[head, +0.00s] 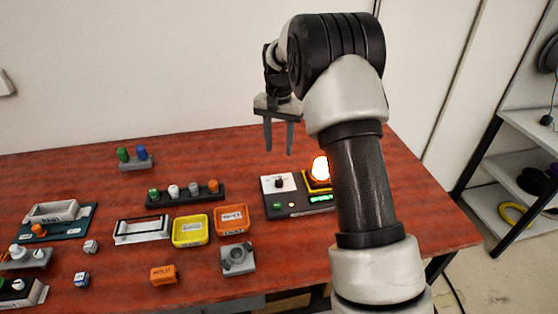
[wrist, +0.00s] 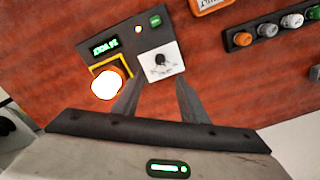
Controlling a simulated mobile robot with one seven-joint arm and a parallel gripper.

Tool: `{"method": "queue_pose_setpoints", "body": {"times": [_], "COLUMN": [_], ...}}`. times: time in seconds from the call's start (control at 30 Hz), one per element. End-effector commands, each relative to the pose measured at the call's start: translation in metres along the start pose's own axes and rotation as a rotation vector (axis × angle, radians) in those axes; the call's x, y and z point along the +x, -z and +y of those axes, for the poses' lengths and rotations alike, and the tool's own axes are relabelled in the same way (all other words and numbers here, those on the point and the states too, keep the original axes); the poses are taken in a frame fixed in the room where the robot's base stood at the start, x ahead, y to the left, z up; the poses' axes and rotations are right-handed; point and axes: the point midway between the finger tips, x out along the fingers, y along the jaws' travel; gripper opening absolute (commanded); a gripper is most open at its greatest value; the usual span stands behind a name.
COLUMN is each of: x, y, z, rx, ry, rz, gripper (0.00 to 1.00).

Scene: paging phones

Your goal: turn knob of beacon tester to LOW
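The beacon tester is a dark box (head: 290,208) at the right part of the red table, with a white dial plate, a black knob (head: 279,184), a green display and a glowing orange beacon (head: 320,168) in a yellow frame. In the wrist view the knob (wrist: 160,61) sits on its white plate (wrist: 171,72), beyond my fingertips and between their lines. The dial's lettering is too small to read. My gripper (head: 279,150) is open and empty, pointing down above the tester. Its fingers (wrist: 158,82) are apart and not touching the knob.
A rack of colored pegs (head: 186,195) stands left of the tester. The lit beacon (wrist: 107,84) stands close to my left finger in the wrist view.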

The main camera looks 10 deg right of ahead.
Motion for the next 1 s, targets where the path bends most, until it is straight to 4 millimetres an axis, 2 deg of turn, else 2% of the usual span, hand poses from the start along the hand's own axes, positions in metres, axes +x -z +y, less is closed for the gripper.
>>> {"method": "queue_pose_setpoints", "body": {"times": [0.1,0.23,0.63,0.7,0.77,0.87,1.0], "x": [-0.020,-0.032,-0.037,-0.043,-0.057,-0.093,-0.153], "y": [0.001,0.000,0.000,-0.003,-0.007,-0.025,-0.069], "z": [0.000,0.000,0.000,0.001,0.004,0.015,0.041], "rx": [0.000,0.000,-0.001,-0.006,-0.017,-0.054,-0.133], "ry": [0.001,0.001,0.000,0.004,0.011,0.031,0.066], "rz": [0.002,0.001,0.000,0.006,0.018,0.052,0.121], "gripper": [0.40,0.40,0.40,0.40,0.40,0.40,0.40]}}
